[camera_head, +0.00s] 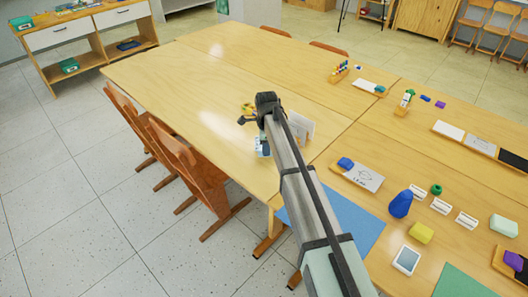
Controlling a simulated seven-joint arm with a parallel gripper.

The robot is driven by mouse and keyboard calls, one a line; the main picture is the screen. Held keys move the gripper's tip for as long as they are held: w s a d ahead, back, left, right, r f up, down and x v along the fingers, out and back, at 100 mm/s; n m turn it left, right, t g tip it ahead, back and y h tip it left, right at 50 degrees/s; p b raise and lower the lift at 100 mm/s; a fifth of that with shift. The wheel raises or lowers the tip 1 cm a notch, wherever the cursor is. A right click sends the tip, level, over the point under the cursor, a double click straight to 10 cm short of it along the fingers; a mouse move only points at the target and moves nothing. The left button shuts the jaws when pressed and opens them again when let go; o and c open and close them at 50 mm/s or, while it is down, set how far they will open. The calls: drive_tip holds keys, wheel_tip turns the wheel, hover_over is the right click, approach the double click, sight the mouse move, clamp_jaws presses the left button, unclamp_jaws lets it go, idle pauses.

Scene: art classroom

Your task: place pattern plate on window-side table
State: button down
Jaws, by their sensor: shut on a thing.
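My arm reaches up from the bottom over a large wooden table (205,85). My gripper (246,120) is at its dark far end, small and partly hidden by the wrist. It is shut on a small yellow, multicoloured piece (248,107), which I take to be the pattern plate. Most of the piece is hidden, and I cannot tell whether it touches the table. No mark shows which table is the window-side one.
White cards or boards (303,126) and a blue-and-white item (262,147) are close beside the arm. The right table (455,165) is crowded with blocks, cards and a blue sheet (350,218). Wooden chairs (185,165) line the left edge.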

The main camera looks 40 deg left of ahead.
drive_tip(key=shift+f, duration=1.85)
drive_tip(key=c, duration=1)
unclamp_jaws()
wheel_tip(320, 180, up, 12)
drive_tip(key=shift+r, duration=0.1)
